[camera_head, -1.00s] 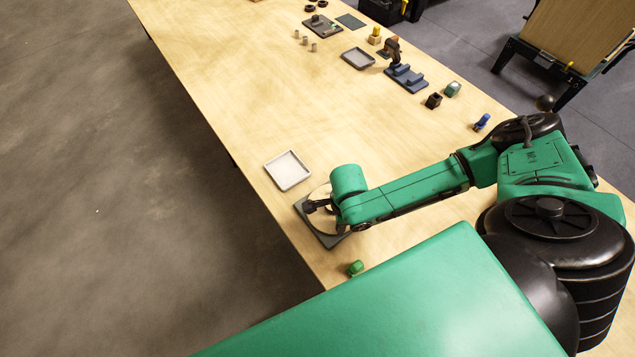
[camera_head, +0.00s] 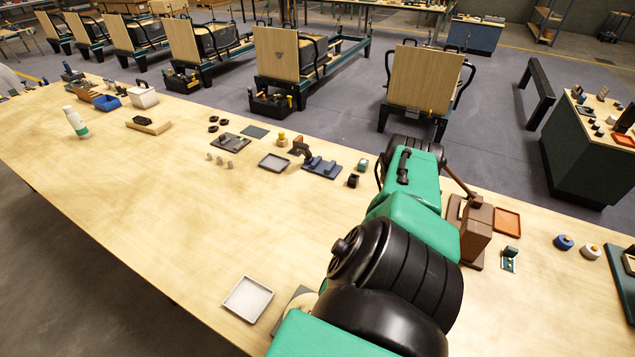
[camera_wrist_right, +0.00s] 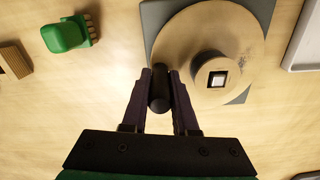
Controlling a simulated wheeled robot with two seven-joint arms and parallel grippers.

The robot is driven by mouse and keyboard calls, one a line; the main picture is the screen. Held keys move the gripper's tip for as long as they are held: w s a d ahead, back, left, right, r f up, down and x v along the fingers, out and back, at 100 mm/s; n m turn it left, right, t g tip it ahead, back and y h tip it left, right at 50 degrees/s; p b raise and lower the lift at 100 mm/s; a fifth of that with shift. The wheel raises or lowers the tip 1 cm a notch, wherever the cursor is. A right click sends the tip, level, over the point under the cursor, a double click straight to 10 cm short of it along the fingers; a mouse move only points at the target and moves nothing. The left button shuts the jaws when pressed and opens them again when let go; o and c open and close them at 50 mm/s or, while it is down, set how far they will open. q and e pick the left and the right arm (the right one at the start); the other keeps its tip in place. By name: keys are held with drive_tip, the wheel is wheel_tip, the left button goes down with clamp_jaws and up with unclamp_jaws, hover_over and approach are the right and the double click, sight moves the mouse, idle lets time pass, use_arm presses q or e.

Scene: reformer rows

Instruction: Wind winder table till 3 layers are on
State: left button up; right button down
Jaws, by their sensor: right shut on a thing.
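The winder table shows in the right wrist view as a round pale disc (camera_wrist_right: 240,45) on a grey base plate (camera_wrist_right: 262,10), with a dark square-holed hub (camera_wrist_right: 216,76). A dark knob (camera_wrist_right: 158,98) stands at the disc's near left edge. My right gripper (camera_wrist_right: 167,80) is shut on this knob, one finger on each side. In the head view only a sliver of the disc (camera_head: 297,302) shows; my right arm hides the rest and the gripper. I cannot make out any wound layers on the hub. My left gripper is not in view.
A white tray (camera_head: 248,299) lies beside the winder. A green object (camera_wrist_right: 66,35) and a wooden block (camera_wrist_right: 14,60) lie left of it in the wrist view. The bench's left middle is clear.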

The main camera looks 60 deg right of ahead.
idle(0.5)
drive_tip(key=c, duration=1)
unclamp_jaws()
drive_tip(key=shift+o, duration=0.2)
